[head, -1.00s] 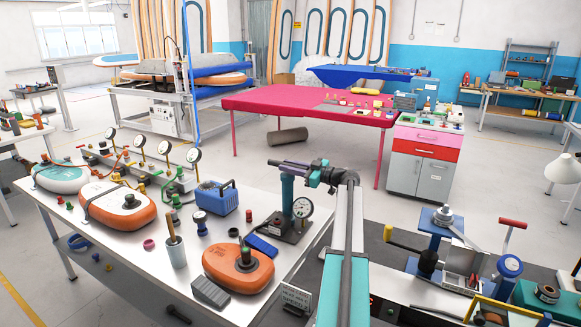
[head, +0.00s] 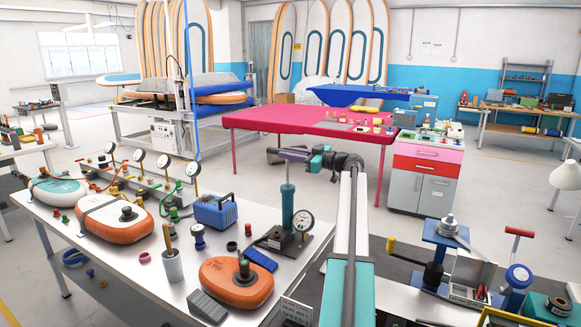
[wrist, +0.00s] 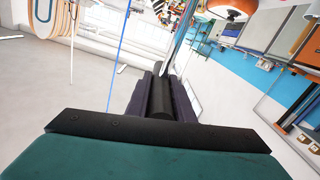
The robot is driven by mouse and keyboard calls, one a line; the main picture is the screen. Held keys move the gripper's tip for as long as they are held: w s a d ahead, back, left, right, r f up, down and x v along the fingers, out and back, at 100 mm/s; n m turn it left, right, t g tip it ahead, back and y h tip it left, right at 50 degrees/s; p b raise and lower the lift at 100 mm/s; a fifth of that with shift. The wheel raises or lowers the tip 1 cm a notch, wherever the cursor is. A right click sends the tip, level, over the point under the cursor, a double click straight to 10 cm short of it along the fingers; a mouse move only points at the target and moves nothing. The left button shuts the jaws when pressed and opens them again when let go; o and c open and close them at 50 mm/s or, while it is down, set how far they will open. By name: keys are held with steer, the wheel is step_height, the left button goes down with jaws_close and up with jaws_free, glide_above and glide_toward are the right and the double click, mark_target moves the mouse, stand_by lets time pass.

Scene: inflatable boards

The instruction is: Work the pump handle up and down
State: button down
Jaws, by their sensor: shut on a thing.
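The pump stands upright on the left workbench, with a teal barrel (head: 288,203), a dark base and a round white gauge (head: 303,220) beside it. A thin rod shows above the barrel, so the handle is raised. My gripper (head: 291,154) reaches in from the right with its dark purple fingers shut on the handle at the top of the rod. In the wrist view the black bar of the handle (wrist: 160,100) lies between the two fingers. In the head view the fingers hide most of the handle.
Orange inflatable boards (head: 236,285), a blue box (head: 214,210) and several gauges share the white bench (head: 180,300). A blue clamp rig (head: 440,240) stands right of my arm. A pink table (head: 265,118) is behind. The air above the pump looks clear.

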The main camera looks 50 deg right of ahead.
steer(key=shift+r+b, duration=0.55)
steer(key=shift+r, duration=1.85)
steer(key=c, duration=1.6)
jaws_free()
steer(key=shift+r, duration=0.1)
steer(key=shift+o, duration=0.2)
steer(key=shift+f, duration=0.2)
steer(key=shift+v, duration=0.85)
steer(key=b+v, duration=0.3)
steer(key=v, duration=0.9)
